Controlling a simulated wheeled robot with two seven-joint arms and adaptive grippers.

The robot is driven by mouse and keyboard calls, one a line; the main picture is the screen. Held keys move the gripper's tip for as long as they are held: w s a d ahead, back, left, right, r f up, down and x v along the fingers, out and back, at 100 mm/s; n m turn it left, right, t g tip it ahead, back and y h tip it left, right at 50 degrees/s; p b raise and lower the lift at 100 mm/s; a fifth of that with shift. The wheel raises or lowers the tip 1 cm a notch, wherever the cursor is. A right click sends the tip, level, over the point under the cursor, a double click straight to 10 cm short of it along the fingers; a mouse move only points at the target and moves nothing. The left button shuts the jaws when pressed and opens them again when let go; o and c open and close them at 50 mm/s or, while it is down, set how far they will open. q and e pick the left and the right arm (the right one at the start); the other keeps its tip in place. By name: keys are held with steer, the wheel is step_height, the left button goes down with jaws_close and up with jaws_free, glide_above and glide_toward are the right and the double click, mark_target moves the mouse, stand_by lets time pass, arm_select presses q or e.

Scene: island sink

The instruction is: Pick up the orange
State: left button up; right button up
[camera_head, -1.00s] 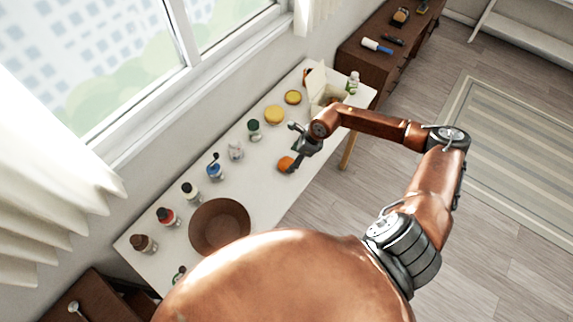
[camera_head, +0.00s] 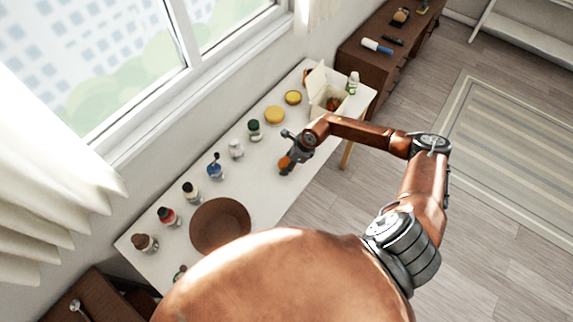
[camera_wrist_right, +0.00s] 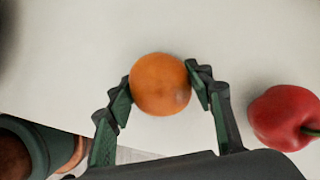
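The orange (camera_wrist_right: 161,84) is in the upper middle of the right wrist view, between the two fingers of my right gripper (camera_wrist_right: 160,82). Both fingertips meet its sides with no clear gap, so the gripper looks shut on it. My left gripper is not in view.
A red round fruit with a green stem (camera_wrist_right: 285,117) lies right of the orange in the wrist view.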

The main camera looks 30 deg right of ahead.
steer(key=c, duration=0.7)
steer(key=shift+r, duration=0.1)
steer(key=shift+c, duration=0.2)
